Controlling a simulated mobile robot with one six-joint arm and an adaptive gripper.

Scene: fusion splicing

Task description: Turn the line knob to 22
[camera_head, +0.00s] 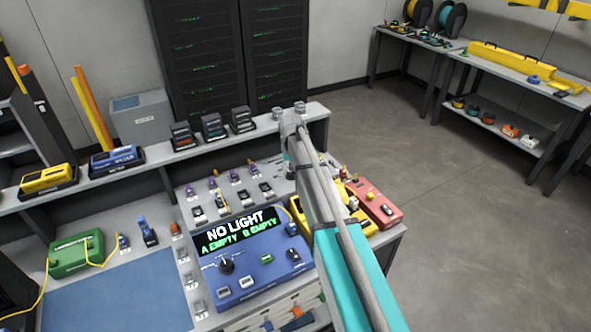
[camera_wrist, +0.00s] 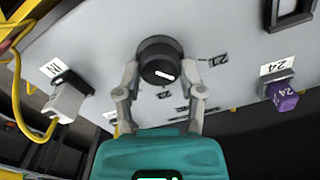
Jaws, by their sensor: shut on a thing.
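In the wrist view, the line knob (camera_wrist: 159,60) is a round black dial on a pale grey panel (camera_wrist: 105,35). A white pointer mark on its face slants toward the lower right of the picture. Printed numbers sit around its right and lower side; 21 (camera_wrist: 219,60) is legible to its right, and the others are small or partly hidden by a finger. My gripper (camera_wrist: 161,73) has one finger on each side of the knob and is shut on it. In the head view my arm hides the knob and the gripper.
In the wrist view, a white plug (camera_wrist: 64,104) with a yellow cable sits by the IN label, and a purple plug (camera_wrist: 285,98) by the 24 label. In the head view, a blue unit (camera_head: 250,268) reads NO LIGHT, A EMPTY, B EMPTY. Yellow and red cases (camera_head: 378,205) stand right.

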